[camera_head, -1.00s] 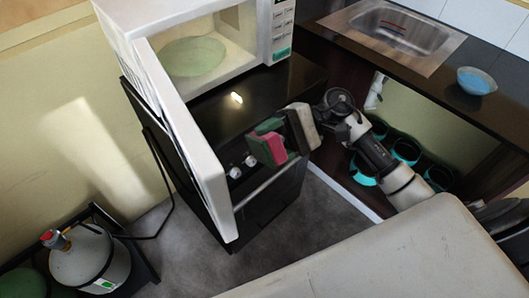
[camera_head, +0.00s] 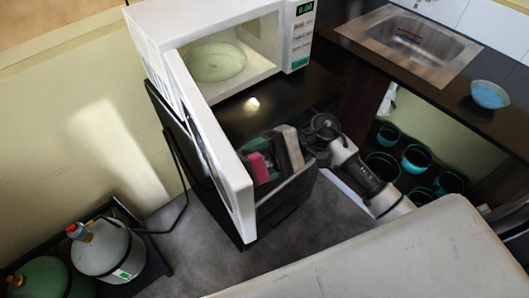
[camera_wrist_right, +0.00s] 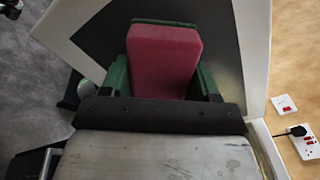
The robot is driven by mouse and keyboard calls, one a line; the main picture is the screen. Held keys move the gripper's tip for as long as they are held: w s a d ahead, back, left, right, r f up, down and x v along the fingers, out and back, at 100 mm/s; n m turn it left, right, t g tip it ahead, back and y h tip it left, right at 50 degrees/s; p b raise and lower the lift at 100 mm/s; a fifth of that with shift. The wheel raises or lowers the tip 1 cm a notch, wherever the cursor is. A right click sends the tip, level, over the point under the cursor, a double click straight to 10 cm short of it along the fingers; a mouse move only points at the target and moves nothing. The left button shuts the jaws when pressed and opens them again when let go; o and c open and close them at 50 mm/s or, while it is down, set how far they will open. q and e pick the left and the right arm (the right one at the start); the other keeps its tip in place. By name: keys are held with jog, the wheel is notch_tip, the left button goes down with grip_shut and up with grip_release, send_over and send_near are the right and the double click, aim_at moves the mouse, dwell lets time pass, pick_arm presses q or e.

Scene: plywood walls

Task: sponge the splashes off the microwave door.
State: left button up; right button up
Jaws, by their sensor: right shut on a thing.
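The white microwave (camera_head: 152,40) stands with its door (camera_head: 222,150) swung open toward me. In the head view the door is nearly edge-on, its inner face turned right. My right gripper (camera_head: 266,160), with green fingers, is shut on a pink sponge (camera_head: 258,168), close beside the door's inner face near its free edge. In the right wrist view the sponge (camera_wrist_right: 163,60) sits between the green fingers, in front of the door's dark window (camera_wrist_right: 95,35) and pale frame (camera_wrist_right: 253,60). I cannot tell whether it touches. I can make out no splashes. My left gripper is not in view.
A pale green plate (camera_head: 215,62) lies inside the microwave. A black cabinet (camera_head: 290,205) stands beneath it. Gas cylinders (camera_head: 105,250) stand on the floor at lower left. A sink (camera_head: 425,40) and a blue bowl (camera_head: 489,95) are on the right counter, with teal-rimmed pots (camera_head: 416,157) below.

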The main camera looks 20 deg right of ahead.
aim_at(240, 153)
jog(key=shift+a, duration=0.1)
dwell(0.6)
jog(key=shift+s+a+b, duration=0.1)
jog(key=shift+a+b, duration=0.45)
jog(key=shift+a, duration=0.4)
jog(key=w+b, duration=0.1)
jog(key=b, duration=0.1)
jog(key=w+b, duration=0.1)
jog(key=shift+w+a+f+b, duration=0.15)
jog(key=shift+w+f+b, duration=0.1)
jog(key=shift+f+b, duration=0.1)
jog(key=shift+w+r+b, duration=0.25)
jog(key=shift+w+b, duration=0.45)
jog(key=shift+w+a+f+b, duration=0.15)
jog(key=shift+w+b, duration=0.2)
jog(key=shift+b, duration=0.35)
jog(key=shift+w+a+r+b, duration=0.1)
jog(key=shift+w+a+b, duration=0.05)
jog(key=shift+w+b, duration=0.65)
jog(key=shift+w+a+r+b, duration=0.1)
jog(key=shift+w+b, duration=0.55)
jog(key=shift+b, duration=0.25)
